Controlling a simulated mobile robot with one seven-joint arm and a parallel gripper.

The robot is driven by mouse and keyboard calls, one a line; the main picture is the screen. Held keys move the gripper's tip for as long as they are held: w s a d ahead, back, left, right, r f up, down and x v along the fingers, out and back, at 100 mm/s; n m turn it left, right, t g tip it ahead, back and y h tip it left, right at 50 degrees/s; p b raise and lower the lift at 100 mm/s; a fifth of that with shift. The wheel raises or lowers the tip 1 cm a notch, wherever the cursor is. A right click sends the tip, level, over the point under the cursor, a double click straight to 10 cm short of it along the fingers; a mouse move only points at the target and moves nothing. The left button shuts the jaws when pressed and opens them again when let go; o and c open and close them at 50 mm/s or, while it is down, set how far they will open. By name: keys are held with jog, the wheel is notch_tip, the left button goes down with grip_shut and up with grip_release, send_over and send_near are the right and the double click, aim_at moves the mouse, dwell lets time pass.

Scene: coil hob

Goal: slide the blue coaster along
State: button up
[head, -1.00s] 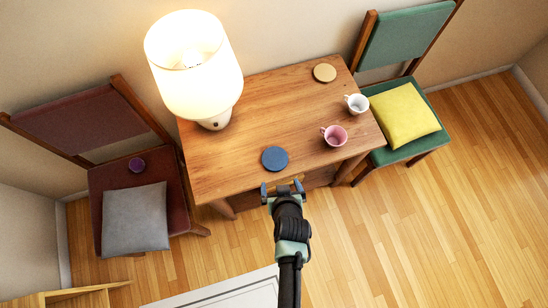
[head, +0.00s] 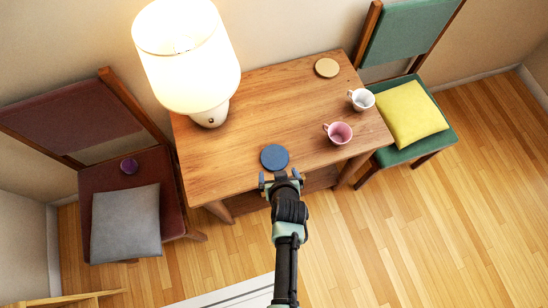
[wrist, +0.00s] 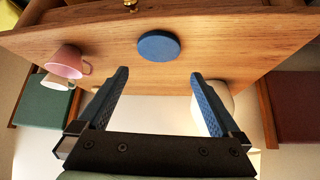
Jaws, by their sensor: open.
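The blue coaster (head: 274,157) is a flat disc lying on the wooden table (head: 235,130) near its front edge. It also shows in the wrist view (wrist: 158,46), just beyond and between my fingertips. My gripper (head: 280,178) is at the table's front edge, on the near side of the coaster. In the wrist view my gripper (wrist: 159,76) has its two blue fingers spread wide with nothing between them. I see no contact between the fingers and the coaster.
A pink mug (head: 338,133) and a white mug (head: 361,99) stand to the right. A tan coaster (head: 327,68) lies at the back. A lit lamp (head: 190,60) stands back left. Chairs with a grey cushion (head: 125,222) and a yellow cushion (head: 411,114) flank the table. The table's middle is clear.

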dwell(0.4)
jog(key=p+v, duration=0.9)
jog(key=v, duration=0.1)
